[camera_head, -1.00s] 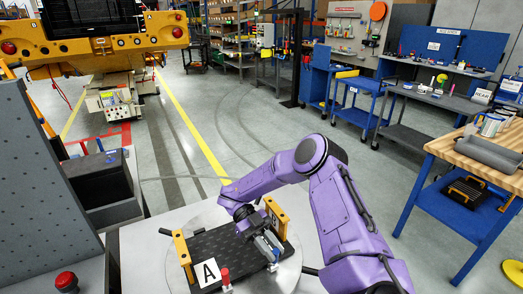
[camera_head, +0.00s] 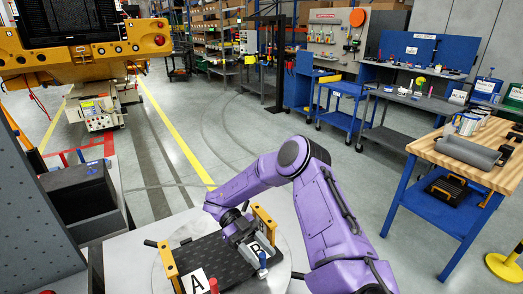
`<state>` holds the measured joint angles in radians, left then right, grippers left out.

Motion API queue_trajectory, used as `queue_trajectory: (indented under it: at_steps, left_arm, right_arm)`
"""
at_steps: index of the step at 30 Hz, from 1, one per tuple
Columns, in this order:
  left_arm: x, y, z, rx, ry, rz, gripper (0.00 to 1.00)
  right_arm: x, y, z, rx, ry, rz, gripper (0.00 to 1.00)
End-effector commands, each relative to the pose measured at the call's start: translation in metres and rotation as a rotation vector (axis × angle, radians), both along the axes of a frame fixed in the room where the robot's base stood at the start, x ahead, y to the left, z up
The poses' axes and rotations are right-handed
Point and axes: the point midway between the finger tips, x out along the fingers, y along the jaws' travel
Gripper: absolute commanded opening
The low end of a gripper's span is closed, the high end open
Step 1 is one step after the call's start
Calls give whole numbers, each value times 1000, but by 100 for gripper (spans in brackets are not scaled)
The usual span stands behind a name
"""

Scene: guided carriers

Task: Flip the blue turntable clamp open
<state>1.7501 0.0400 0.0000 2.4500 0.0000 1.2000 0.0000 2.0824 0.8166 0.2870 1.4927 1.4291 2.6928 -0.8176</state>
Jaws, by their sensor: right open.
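A round turntable (camera_head: 290,250) in front of me carries a black plate (camera_head: 205,258) between two yellow brackets. The blue clamp (camera_head: 263,260) shows as a small blue upright handle beside the label B (camera_head: 256,248), at the plate's right side. A red clamp handle (camera_head: 213,286) stands near the label A (camera_head: 197,283). My right gripper (camera_head: 247,243) is open and points down over the plate, close to label B and just left of the blue clamp. Its fingers are partly hidden, and I cannot tell whether they touch the clamp. My left gripper is out of view.
A yellow bracket (camera_head: 264,225) stands close to my right gripper; another bracket (camera_head: 168,266) is at the plate's left. A black box (camera_head: 80,190) and a grey perforated panel (camera_head: 30,220) lie left. A wooden-topped bench (camera_head: 470,168) stands right.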

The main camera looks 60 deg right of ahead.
Motion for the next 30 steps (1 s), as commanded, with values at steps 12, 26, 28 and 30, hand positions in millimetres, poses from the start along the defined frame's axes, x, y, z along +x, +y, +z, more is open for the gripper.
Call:
queue_trajectory:
  at_steps: [12, 26, 28, 30]
  left_arm:
    - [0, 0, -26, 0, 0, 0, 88]
    - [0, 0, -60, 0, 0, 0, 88]
    - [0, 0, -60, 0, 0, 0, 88]
    - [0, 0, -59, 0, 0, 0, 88]
  right_arm:
    - [-39, 45, 80, 4, -6, 3, 46]
    - [-90, 106, 118, 0, -1, 1, 46]
    - [-91, 107, 120, 0, -1, 1, 46]
    - [-91, 107, 120, 0, 0, 1, 46]
